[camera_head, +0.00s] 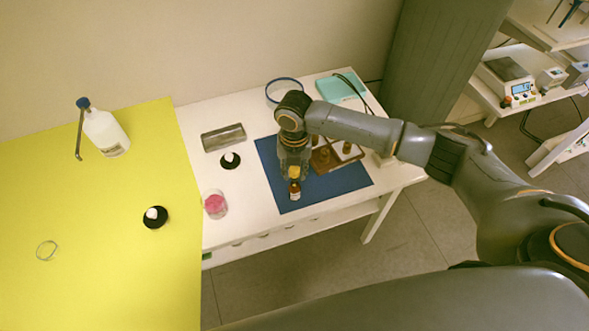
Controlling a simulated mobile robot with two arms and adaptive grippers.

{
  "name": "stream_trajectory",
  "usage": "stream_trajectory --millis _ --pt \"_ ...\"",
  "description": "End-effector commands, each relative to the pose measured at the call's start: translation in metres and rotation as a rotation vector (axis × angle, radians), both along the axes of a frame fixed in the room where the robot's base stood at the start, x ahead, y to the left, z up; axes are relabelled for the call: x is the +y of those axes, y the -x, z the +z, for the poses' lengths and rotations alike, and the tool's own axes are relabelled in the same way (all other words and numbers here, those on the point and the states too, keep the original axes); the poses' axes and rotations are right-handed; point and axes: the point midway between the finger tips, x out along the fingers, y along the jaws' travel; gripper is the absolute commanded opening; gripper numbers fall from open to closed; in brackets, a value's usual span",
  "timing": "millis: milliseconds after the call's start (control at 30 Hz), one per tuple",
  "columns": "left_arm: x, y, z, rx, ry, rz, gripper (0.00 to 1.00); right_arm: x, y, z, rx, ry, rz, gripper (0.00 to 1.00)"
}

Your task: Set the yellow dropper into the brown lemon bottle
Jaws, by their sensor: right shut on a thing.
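The brown lemon bottle (295,190) stands upright on the blue mat (345,184) and has a pale label. The yellow dropper (294,173) is directly above the bottle's mouth, its yellow top showing. My right gripper (294,168) points down and is shut on the yellow dropper. The dropper's lower end is hidden, and I cannot tell whether it is inside the bottle's neck or just above it. My left gripper is not in view.
A brown wooden rack (326,159) with small bottles stands right of my gripper. A pink-filled jar (215,204), a black disc with a white top (230,160) and a metal tray (223,138) are to the left. A wash bottle (105,132) stands on the yellow surface (90,260).

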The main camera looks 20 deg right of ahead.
Motion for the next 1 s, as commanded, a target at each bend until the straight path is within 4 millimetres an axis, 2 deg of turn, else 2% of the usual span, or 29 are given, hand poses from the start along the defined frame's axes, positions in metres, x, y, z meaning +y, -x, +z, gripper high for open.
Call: stream_trajectory --millis 1000 --pt "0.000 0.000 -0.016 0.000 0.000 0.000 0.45 0.000 0.000 -0.028 0.000 0.000 0.000 0.20"
